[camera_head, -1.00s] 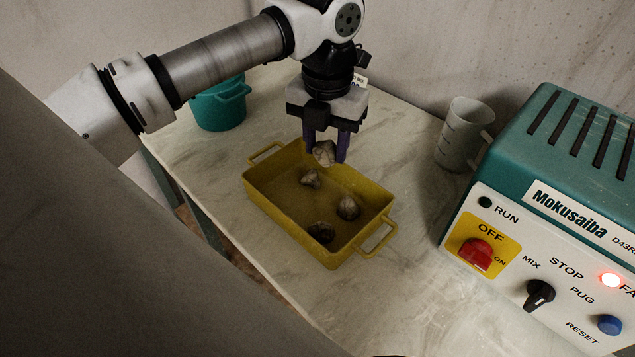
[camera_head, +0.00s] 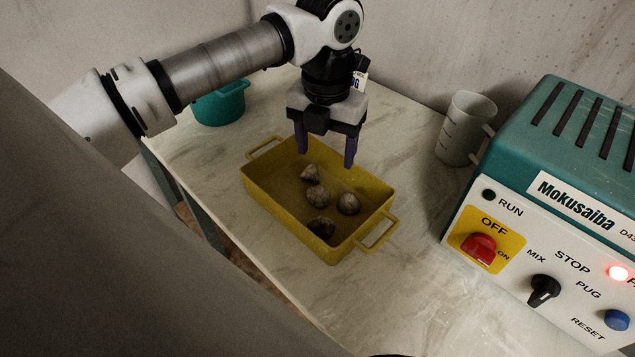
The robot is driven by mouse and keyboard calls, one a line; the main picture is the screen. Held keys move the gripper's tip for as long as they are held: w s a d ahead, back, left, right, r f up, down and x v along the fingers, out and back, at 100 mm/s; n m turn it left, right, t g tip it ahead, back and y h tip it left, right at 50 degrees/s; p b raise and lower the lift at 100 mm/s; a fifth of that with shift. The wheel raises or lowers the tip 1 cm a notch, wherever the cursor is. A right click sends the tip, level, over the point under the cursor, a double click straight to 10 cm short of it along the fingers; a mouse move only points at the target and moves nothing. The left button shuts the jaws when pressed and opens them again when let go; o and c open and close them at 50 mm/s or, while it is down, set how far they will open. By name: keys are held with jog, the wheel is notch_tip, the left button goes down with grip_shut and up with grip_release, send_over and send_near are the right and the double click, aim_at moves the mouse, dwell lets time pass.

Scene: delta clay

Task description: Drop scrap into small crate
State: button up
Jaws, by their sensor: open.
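The small crate is a yellow rectangular bin (camera_head: 274,206) with a loop handle at each end, on the marble-look table. Several grey-brown scrap lumps lie inside it: one near the far end (camera_head: 310,173), one just in front of that (camera_head: 317,196), one to the right (camera_head: 348,204) and a darker one near the front end (camera_head: 321,228). My gripper (camera_head: 326,159) hangs above the far part of the crate, pointing down. Its two purple fingers are spread apart with nothing between them.
A teal pot (camera_head: 220,105) stands at the back left. A grey measuring jug (camera_head: 466,128) stands at the back right. A large teal and white machine (camera_head: 560,215) with switches and a lit red lamp fills the right side. The tabletop (camera_head: 420,290) before the crate is clear.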

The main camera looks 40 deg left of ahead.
notch_tip(320, 180, up, 14)
jog(key=p, duration=0.8)
jog(key=shift+s+f, duration=0.1)
jog(key=shift+f, duration=0.05)
